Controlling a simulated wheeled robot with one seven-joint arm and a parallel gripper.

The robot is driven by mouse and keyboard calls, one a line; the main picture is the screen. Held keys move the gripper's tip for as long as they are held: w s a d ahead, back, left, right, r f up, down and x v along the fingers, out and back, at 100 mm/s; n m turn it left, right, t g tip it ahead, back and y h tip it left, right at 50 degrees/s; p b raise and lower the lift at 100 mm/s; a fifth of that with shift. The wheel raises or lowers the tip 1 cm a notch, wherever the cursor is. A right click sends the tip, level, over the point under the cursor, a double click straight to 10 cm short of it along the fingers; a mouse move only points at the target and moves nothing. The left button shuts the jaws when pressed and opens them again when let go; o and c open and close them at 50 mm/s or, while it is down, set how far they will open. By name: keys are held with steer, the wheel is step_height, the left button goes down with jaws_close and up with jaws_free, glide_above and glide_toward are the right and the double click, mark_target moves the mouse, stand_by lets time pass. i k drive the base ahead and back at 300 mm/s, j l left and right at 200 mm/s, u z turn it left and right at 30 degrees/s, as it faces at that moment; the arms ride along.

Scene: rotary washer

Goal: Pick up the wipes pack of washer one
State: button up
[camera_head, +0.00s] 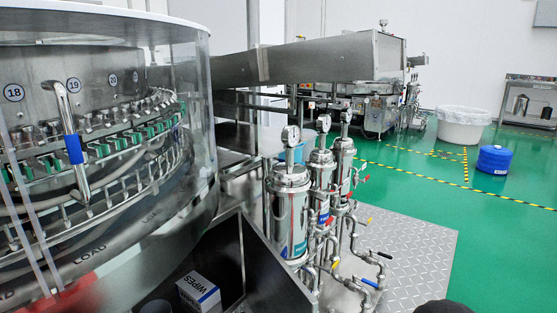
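The wipes pack (199,293) is a white box with dark blue trim and the word WIPES on its upper face. It sits low in the picture, in a dark recess below the round washer (165,246), and its lower end is cut off by the bottom edge. Nothing is seen touching it from above. My gripper is not in view.
Steel filter housings (290,212) with gauges, pipes and valves stand right of the recess on a diamond-plate platform (420,250). A curved clear guard surrounds the washer at left. A blue drum (494,160) and white tub (462,128) stand farther off. Green floor lies open at right.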

mark_target(200, 294)
steer(key=u, duration=0.6)
steer(key=i+l+u, duration=0.1)
steer(key=l+u, duration=0.95)
steer(key=k+l, duration=0.15)
steer(key=l, duration=0.25)
steer(key=k+l+u, duration=0.1)
steer(key=l, duration=0.35)
steer(key=k+l, duration=0.15)
steer(key=l, duration=0.25)
steer(key=k, duration=0.25)
steer(key=z, duration=0.5)
steer(key=i+j+z, duration=0.15)
steer(key=j+z, duration=0.55)
steer(key=j, duration=0.25)
steer(key=j+z, duration=0.35)
steer(key=j, duration=0.2)
steer(key=j+z, duration=0.1)
steer(key=j, duration=0.9)
steer(key=k+j+z, duration=0.1)
steer(key=j, duration=0.85)
